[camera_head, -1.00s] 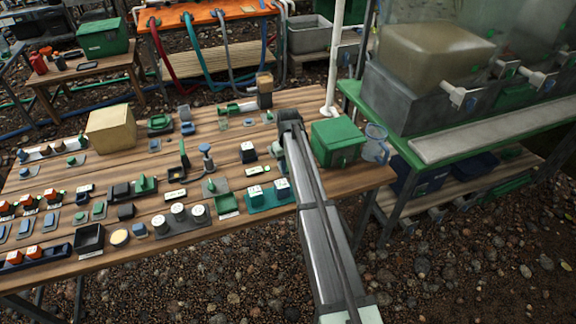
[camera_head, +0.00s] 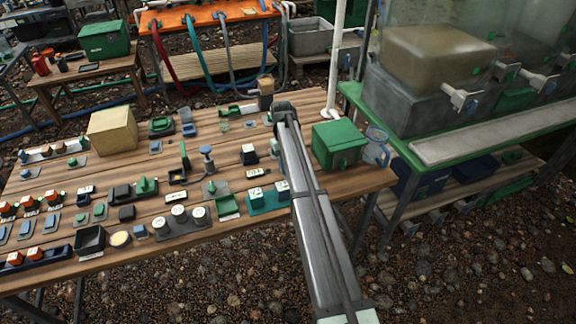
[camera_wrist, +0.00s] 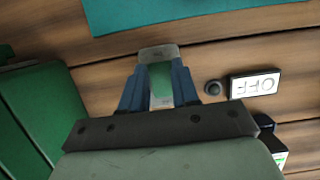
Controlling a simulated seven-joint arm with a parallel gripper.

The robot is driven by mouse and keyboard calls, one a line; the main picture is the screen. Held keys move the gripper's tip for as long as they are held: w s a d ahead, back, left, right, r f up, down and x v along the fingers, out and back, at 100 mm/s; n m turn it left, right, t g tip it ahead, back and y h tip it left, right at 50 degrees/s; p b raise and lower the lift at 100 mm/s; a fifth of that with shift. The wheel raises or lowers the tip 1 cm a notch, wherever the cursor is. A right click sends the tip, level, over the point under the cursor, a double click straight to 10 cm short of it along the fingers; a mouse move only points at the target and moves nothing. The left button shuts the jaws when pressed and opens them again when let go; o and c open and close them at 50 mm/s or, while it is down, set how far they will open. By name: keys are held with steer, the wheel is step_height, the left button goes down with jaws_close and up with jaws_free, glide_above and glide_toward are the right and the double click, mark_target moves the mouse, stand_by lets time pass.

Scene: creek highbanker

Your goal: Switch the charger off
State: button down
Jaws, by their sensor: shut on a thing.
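In the wrist view my gripper (camera_wrist: 158,82) has its two blue fingers closed on a small piece with a green face (camera_wrist: 160,72) and a pale grey end. I cannot tell whether this piece is the charger's switch. A white plate reading OFF (camera_wrist: 256,84), upside down in this view, lies right of the fingers. In the head view my gripper's wrist end is over the right part of the wooden table (camera_head: 235,235); the fingers and the held piece are hidden by my arm.
A green box (camera_head: 338,145) stands just right of my arm, with a clear blue jug (camera_head: 376,146) beyond it. A teal tray (camera_head: 262,202) lies left of the arm. Many small switches and labelled blocks crowd the table's left. A white post (camera_head: 334,60) rises behind.

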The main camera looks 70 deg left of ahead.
steer(key=c, duration=0.8)
jaws_free()
steer(key=shift+c, duration=0.2)
steer(key=v, duration=1.3)
steer(key=shift+r, duration=0.4)
steer(key=shift+a, duration=0.1)
